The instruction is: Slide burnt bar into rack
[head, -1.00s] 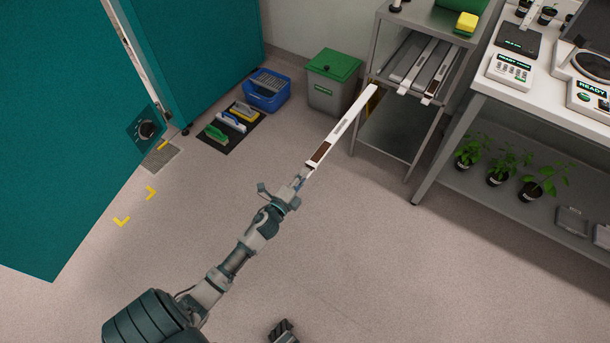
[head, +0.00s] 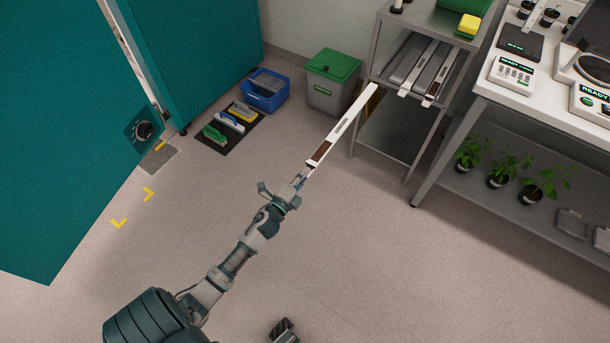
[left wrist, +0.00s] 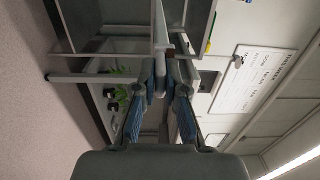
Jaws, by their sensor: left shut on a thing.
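My left gripper (head: 300,178) is shut on the near end of a long white light bar (head: 345,122), which has a dark brown patch close to the grip. The bar points up and right, and its far end shows in front of the rack's (head: 375,62) left post; I cannot tell whether they touch. The rack's upper level holds other bars lying side by side, one with a brown patch (head: 433,90). In the left wrist view the blue-padded fingers (left wrist: 160,90) close around the bar, seen end-on. My right gripper (head: 284,330) is partly cut off at the bottom edge.
A green-lidded bin (head: 332,80) stands left of the rack. A blue crate (head: 266,90) and a dark mat (head: 230,128) with brushes lie further left. A workbench (head: 478,90) with instruments and lower-shelf plants stands right. Teal chamber doors fill the left; the middle floor is clear.

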